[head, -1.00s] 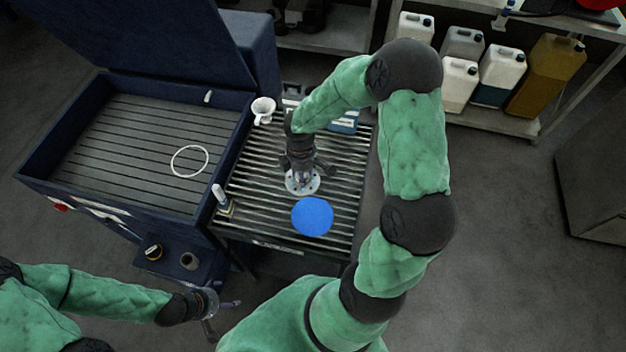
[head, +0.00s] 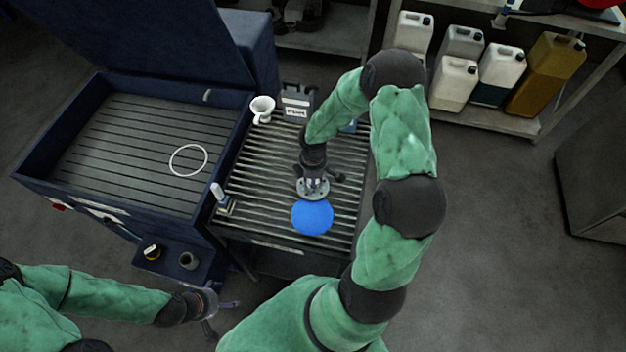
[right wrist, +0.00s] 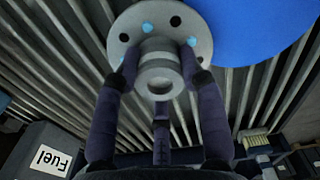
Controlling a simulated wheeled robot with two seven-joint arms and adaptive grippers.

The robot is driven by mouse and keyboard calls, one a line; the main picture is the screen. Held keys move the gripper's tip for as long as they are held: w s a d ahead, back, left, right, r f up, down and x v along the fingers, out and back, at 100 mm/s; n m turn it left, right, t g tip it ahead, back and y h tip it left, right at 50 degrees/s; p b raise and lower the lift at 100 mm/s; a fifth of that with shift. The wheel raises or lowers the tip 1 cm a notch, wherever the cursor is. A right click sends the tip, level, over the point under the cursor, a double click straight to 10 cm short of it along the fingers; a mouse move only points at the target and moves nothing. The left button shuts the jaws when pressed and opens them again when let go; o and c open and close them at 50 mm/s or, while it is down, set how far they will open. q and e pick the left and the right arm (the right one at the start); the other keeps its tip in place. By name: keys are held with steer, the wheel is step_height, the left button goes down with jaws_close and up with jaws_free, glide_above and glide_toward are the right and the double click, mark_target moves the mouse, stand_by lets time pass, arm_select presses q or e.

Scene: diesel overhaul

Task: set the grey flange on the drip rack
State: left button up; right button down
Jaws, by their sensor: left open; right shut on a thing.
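The grey flange (head: 313,190) is a round disc with bolt holes and a central hub. My right gripper (head: 313,180) is shut on its hub; the right wrist view shows the fingers around the hub of the flange (right wrist: 160,50). The drip rack (head: 270,170) is a slatted metal rack, and the flange is over its middle; I cannot tell whether it touches the slats. A blue disc (head: 312,217) is just in front of the flange and also shows in the right wrist view (right wrist: 255,25). My left gripper (head: 212,315) is open and empty at the lower left, away from the rack.
A blue washer tub (head: 110,200) with a white ring (head: 188,160) stands left of the rack. Jugs (head: 455,85) stand on a shelf behind.

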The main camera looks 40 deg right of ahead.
steer(key=shift+f, duration=0.15)
steer(key=c, duration=0.7)
jaws_free()
steer(key=shift+c, duration=0.2)
steer(key=shift+r, duration=0.5)
step_height(320, 180, up, 11)
steer(key=p, duration=0.1)
steer(key=shift+r+p, duration=0.2)
steer(key=shift+p, duration=0.15)
